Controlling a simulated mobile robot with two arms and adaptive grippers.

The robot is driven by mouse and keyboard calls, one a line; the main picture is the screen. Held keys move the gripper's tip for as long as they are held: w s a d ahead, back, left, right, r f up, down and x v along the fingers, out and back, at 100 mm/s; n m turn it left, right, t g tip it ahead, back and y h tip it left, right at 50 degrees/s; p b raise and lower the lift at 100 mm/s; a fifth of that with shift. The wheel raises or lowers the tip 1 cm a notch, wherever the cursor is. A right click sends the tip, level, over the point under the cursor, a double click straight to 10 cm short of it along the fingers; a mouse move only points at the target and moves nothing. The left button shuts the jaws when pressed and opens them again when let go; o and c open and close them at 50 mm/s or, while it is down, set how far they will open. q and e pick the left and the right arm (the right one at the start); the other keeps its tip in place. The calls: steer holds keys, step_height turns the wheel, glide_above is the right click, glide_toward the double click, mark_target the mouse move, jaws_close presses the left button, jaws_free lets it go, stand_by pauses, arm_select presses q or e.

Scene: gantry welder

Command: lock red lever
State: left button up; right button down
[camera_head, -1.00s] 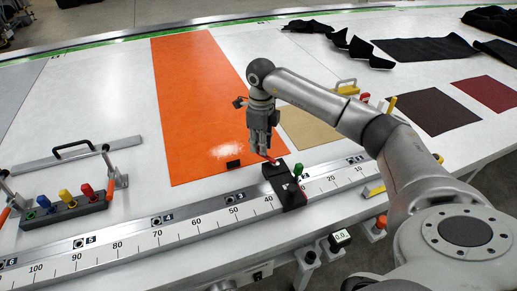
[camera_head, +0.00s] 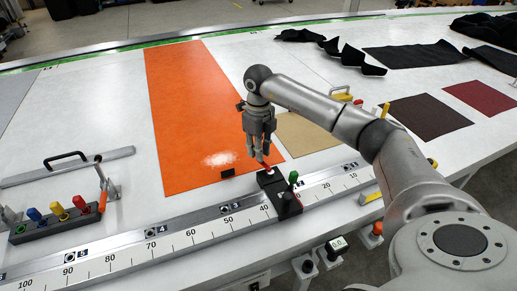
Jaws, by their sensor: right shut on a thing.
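The red lever (camera_head: 265,164) sits at the far-left corner of a black block (camera_head: 281,194) on the ruler rail. Only a short stretch of it shows below the fingers. My right gripper (camera_head: 260,156) comes down from above and is shut on the red lever. Its fingers hide the lever's upper part. My left gripper is out of view.
A green knob (camera_head: 293,178) stands on the same block, right of the lever. The ruler rail (camera_head: 190,236) runs along the table's front. An orange sheet (camera_head: 195,115) lies behind. Knobs, including a yellow one (camera_head: 57,210), stand at the left.

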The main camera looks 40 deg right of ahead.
steer(key=c, duration=1.3)
jaws_free()
steer(key=shift+r, duration=0.15)
step_height(320, 180, up, 12)
